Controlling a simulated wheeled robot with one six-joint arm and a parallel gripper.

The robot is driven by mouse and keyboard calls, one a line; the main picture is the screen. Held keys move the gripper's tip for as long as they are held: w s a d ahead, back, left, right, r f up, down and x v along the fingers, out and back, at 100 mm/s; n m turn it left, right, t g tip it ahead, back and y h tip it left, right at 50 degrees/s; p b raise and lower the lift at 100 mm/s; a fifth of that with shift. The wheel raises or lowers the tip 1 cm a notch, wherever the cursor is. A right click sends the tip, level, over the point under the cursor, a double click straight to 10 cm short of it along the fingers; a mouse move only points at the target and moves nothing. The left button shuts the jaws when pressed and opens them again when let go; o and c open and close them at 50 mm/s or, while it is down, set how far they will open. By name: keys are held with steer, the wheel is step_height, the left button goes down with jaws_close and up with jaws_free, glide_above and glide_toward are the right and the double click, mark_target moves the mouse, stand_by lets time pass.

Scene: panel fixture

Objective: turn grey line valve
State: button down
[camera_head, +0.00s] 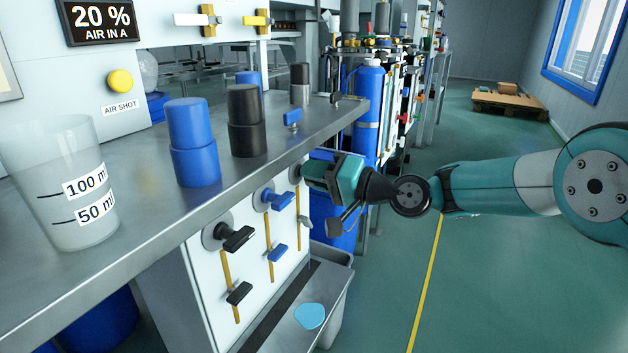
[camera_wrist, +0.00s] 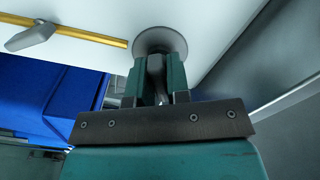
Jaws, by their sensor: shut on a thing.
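My gripper (camera_head: 308,172) is at the top right of the white valve panel. In the wrist view its two teal fingers (camera_wrist: 157,82) are shut on the grey line valve handle (camera_wrist: 155,68), which stands out from a round grey base (camera_wrist: 160,40). In the head view my gripper hides most of this valve; only part of its round base (camera_head: 295,173) shows. A lower grey handle (camera_head: 304,222) sits on the same line below, and also shows at the upper left of the wrist view (camera_wrist: 30,37).
Blue (camera_head: 272,198) and black (camera_head: 232,238) valves sit left of my gripper on the panel (camera_head: 210,290). The steel bench (camera_head: 140,215) overhangs above, carrying a beaker (camera_head: 62,190) and blue and black containers. A blue cylinder (camera_head: 368,110) stands behind. The floor at right is open.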

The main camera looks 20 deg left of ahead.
steer(key=n+b, duration=0.1)
steer(key=n, duration=0.1)
steer(key=n+b, duration=0.1)
steer(key=shift+f+n, duration=0.2)
steer(key=shift+n, duration=0.2)
steer(key=n+b, duration=0.7)
steer(key=n, duration=0.1)
steer(key=shift+r+n, duration=0.15)
steer(key=shift+n, duration=0.15)
steer(key=c, duration=1.2)
jaws_free()
steer(key=shift+o, duration=0.2)
steer(key=s+d+p, duration=0.1)
steer(key=d+p, duration=0.2)
steer(key=d, duration=1.4)
steer(key=shift+s+d, duration=0.15)
steer(key=shift+d, duration=0.1)
